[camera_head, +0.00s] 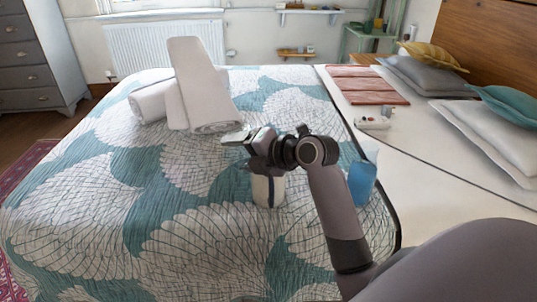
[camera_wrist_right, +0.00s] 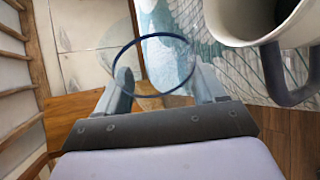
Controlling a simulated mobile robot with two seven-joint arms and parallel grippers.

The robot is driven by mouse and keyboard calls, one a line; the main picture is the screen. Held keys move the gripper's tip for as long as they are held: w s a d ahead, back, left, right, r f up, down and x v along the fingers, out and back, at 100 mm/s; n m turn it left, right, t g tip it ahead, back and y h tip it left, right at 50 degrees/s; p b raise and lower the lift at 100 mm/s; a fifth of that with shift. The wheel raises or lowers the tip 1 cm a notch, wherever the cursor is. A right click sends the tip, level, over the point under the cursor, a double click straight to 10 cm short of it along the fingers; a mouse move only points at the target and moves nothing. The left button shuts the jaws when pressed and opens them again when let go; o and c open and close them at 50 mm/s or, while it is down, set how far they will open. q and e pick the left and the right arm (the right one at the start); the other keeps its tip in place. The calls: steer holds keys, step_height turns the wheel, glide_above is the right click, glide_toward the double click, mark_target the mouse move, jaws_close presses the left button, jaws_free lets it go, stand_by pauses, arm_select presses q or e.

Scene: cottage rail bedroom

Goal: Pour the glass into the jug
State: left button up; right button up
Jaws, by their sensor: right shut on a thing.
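The white jug (camera_head: 260,190) with a dark blue handle stands upright on the bed, below my right gripper (camera_head: 238,136). In the right wrist view the jug (camera_wrist_right: 240,20) shows at the upper right, with its open mouth and blue handle. My right gripper (camera_wrist_right: 168,88) is shut on a clear glass with a dark blue rim (camera_wrist_right: 125,47), which sits between its fingers. In the head view the held glass is hard to make out at the fingertips. Whether it holds anything cannot be told. My left gripper is not in view.
Rolled white towels (camera_head: 195,85) lie at the back of the quilted bed (camera_head: 190,235). Pillows (camera_head: 495,125) are at the right. The quilt left of the jug is clear.

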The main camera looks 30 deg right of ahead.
steer(key=shift+r+n+h, duration=0.25)
steer(key=shift+n+h, duration=0.05)
steer(key=shift+f+n+h, duration=0.4)
steer(key=shift+f+n, duration=0.05)
steer(key=shift+n, duration=0.15)
steer(key=shift+r+n+h+p, duration=0.4)
steer(key=shift+n+h+p, duration=0.2)
steer(key=shift+p, duration=0.45)
steer(key=shift+r+n+h+p, duration=0.3)
steer(key=shift+n+p, duration=0.2)
steer(key=shift+p, duration=0.35)
steer(key=shift+a+f, duration=0.1)
steer(key=shift+s+a+f+n+h, duration=0.1)
steer(key=shift+a+f+n+h, duration=0.15)
steer(key=shift+f, duration=0.4)
steer(key=shift+a+f+n+t+h, duration=0.25)
steer(key=shift+f+n+t+h, duration=0.1)
steer(key=shift+f, duration=0.4)
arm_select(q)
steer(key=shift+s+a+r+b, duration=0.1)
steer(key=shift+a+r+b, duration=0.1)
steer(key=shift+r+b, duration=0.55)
arm_select(e)
step_height(320, 180, down, 6)
steer(key=a+n+t+h, duration=0.1)
steer(key=a+n+h, duration=0.1)
steer(key=n, duration=0.1)
steer(key=shift+s+a+f+n+h, duration=0.2)
steer(key=shift+a+n+h, duration=0.1)
steer(key=shift+n, duration=0.1)
